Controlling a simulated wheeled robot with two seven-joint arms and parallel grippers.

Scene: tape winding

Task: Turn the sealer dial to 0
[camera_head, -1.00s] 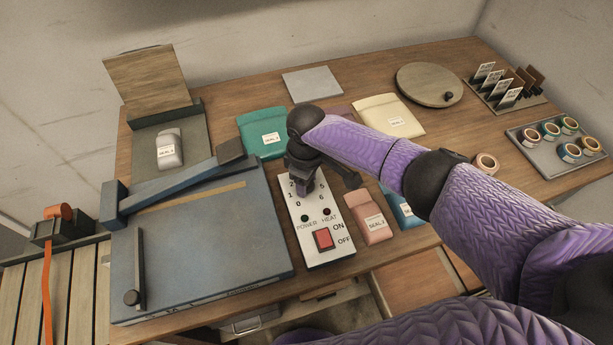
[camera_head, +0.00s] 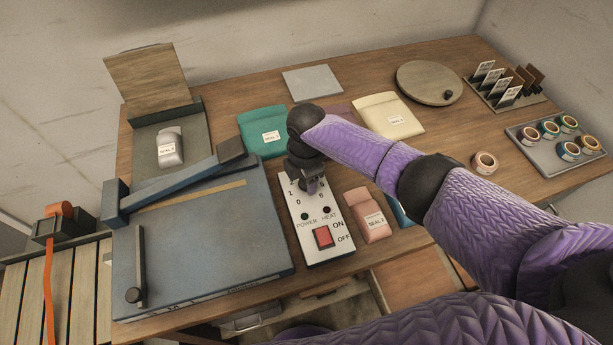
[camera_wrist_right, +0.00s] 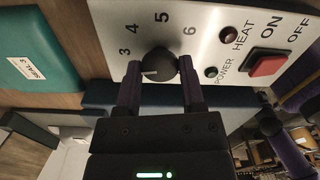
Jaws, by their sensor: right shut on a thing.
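The sealer's white control panel (camera_head: 318,241) lies on the bench with printed numbers, two small lamps and a red ON/OFF switch (camera_head: 323,237). The round dark dial (camera_wrist_right: 157,65) shows in the right wrist view, its white line pointing left and slightly down, below the 3. The exact number it faces is hidden by a finger. My right gripper (camera_wrist_right: 160,82) has one finger on each side of the dial and is shut on it. In the head view the right gripper (camera_head: 313,184) covers the dial, with 0 visible to its lower left. My left gripper is not in view.
A grey-blue board with an arm (camera_head: 200,245) lies left of the panel. A pink packet (camera_head: 369,215) lies close on its right; teal (camera_head: 264,132) and cream (camera_head: 389,114) packets lie behind. A tape tray (camera_head: 560,150) and a round wooden disc (camera_head: 428,83) stand at the right.

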